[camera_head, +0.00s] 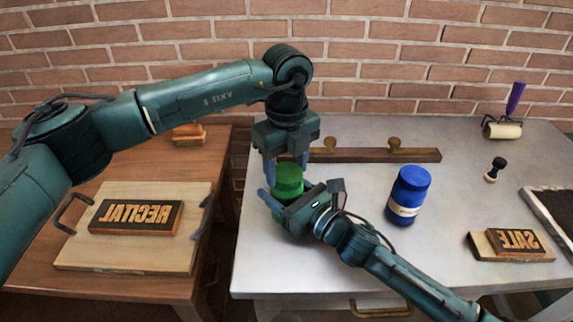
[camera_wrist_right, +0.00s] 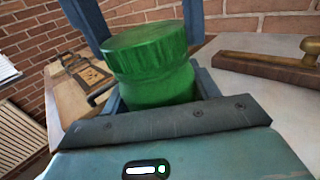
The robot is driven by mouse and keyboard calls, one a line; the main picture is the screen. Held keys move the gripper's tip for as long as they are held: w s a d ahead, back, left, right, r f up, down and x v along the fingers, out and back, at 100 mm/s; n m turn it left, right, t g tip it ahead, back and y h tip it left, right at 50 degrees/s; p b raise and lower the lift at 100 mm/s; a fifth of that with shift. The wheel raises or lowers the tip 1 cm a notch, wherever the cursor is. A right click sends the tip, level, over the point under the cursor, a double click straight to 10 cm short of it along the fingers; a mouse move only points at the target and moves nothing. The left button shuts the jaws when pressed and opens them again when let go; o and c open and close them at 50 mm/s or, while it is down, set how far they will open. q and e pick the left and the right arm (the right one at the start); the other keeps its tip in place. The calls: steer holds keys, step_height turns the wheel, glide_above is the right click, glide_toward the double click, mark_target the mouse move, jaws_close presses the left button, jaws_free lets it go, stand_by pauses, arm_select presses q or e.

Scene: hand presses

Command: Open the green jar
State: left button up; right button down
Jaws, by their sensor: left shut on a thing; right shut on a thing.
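The green jar (camera_head: 287,178) stands upright near the left edge of the grey table, with its lid on top. My left gripper (camera_head: 286,163) reaches down from above and is shut on the lid, one finger on each side. My right gripper (camera_head: 284,197) comes in from the lower right and is shut on the jar's body, hiding most of it. In the right wrist view the lid (camera_wrist_right: 145,48) sits on the jar body (camera_wrist_right: 155,85), and the fingers of both grippers flank the jar. The jar's base is hidden there.
A blue jar (camera_head: 409,192) stands to the right. A wooden bar with knobs (camera_head: 375,155) lies behind. A "SALE" block (camera_head: 515,241), small stamp (camera_head: 495,168) and roller (camera_head: 502,130) are farther right. A wooden table with a "RECITAL" block (camera_head: 137,217) is left, across a gap.

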mark_target(287, 172)
arm_select(q)
steer(key=n, duration=0.6)
steer(key=shift+n, duration=0.4)
steer(key=shift+r, duration=0.25)
steer(key=shift+r, duration=0.9)
steer(key=shift+r, duration=2)
arm_select(e)
steer(key=shift+c, duration=1.5)
jaws_free()
